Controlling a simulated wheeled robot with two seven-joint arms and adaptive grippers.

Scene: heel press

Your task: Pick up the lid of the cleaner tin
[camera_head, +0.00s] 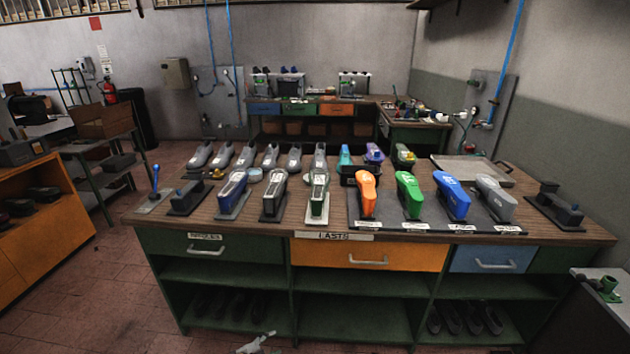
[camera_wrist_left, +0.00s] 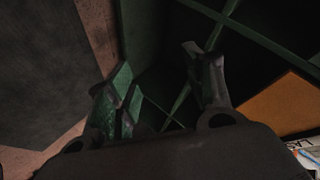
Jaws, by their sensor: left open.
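A small round tin (camera_head: 255,174) stands on the wooden bench, behind the front row of shoe lasts. It looks like the cleaner tin, but it is too small to read or to tell its lid apart. My left gripper (camera_wrist_left: 155,72) is open and empty in the left wrist view, with its two fingers spread. Behind the fingers are dark green bench framing and part of an orange drawer front (camera_wrist_left: 283,103). The gripper is low in front of the bench, well away from the tin. My right gripper does not show.
The bench (camera_head: 130,217) carries grey lasts at the back and coloured lasts (camera_head: 367,192) on a dark mat. A blue-handled tool (camera_head: 155,180) stands at its left end. An orange cabinet (camera_head: 40,215) stands left, with open floor (camera_head: 90,285) between.

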